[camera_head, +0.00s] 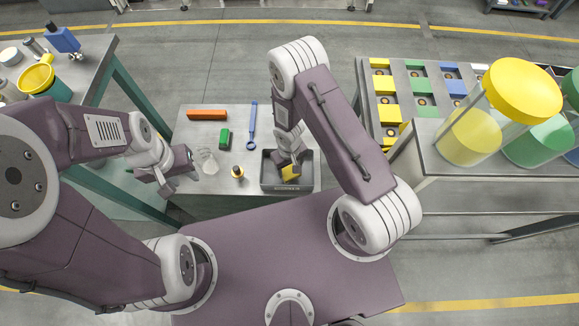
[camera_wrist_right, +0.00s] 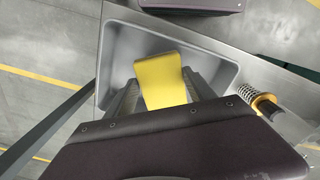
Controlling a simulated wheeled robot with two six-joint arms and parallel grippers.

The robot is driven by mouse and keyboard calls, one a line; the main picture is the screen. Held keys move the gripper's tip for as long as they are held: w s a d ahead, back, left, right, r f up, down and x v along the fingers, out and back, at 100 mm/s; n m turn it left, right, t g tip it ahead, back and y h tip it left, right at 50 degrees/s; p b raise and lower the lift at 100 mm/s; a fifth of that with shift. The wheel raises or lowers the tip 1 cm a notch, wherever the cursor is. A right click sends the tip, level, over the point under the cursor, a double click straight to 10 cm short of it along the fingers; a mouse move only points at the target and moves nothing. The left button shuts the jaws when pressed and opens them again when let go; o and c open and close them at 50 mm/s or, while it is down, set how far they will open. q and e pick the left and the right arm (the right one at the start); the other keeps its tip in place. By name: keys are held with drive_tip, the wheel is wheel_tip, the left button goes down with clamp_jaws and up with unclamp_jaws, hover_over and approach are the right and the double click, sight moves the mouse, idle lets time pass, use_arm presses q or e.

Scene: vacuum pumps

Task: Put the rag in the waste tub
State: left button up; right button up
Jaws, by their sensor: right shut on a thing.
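A yellow rag (camera_head: 291,173) is in the jaws of my right gripper (camera_head: 289,164), at the grey tub (camera_head: 287,187) on the low table. In the right wrist view the yellow rag (camera_wrist_right: 160,80) lies between the two fingers, inside the outline of the grey tub (camera_wrist_right: 118,52). I cannot tell whether the rag touches the tub's floor. The fingers hide part of the rag. My left gripper (camera_head: 181,177) is empty and its fingers are apart, left of the low table's clear glass-like object.
On the low table (camera_head: 180,145) are an orange bar (camera_head: 206,115), a green block (camera_head: 225,139), a blue wrench (camera_head: 252,122), a clear object (camera_head: 208,160) and a small spring-like part (camera_head: 238,172) left of the tub. A compartment tray (camera_head: 404,95) and yellow-lidded jar (camera_head: 515,95) stand right.

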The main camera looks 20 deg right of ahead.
use_arm(q)
drive_tip(key=shift+f, duration=0.4)
use_arm(e)
drive_tip(key=shift+f, duration=0.35)
use_arm(q)
drive_tip(key=shift+f+b, duration=0.75)
drive_tip(key=shift+b, duration=0.05)
use_arm(e)
drive_tip(key=shift+f, duration=0.75)
use_arm(q)
drive_tip(key=shift+f, duration=0.3)
use_arm(e)
drive_tip(key=shift+f, duration=0.3)
drive_tip(key=o, duration=1.3)
wheel_tip(320, 180, up, 9)
drive_tip(key=p, duration=0.8)
drive_tip(key=shift+r+p, duration=0.15)
drive_tip(key=shift+p, duration=0.15)
use_arm(q)
wheel_tip(320, 180, up, 9)
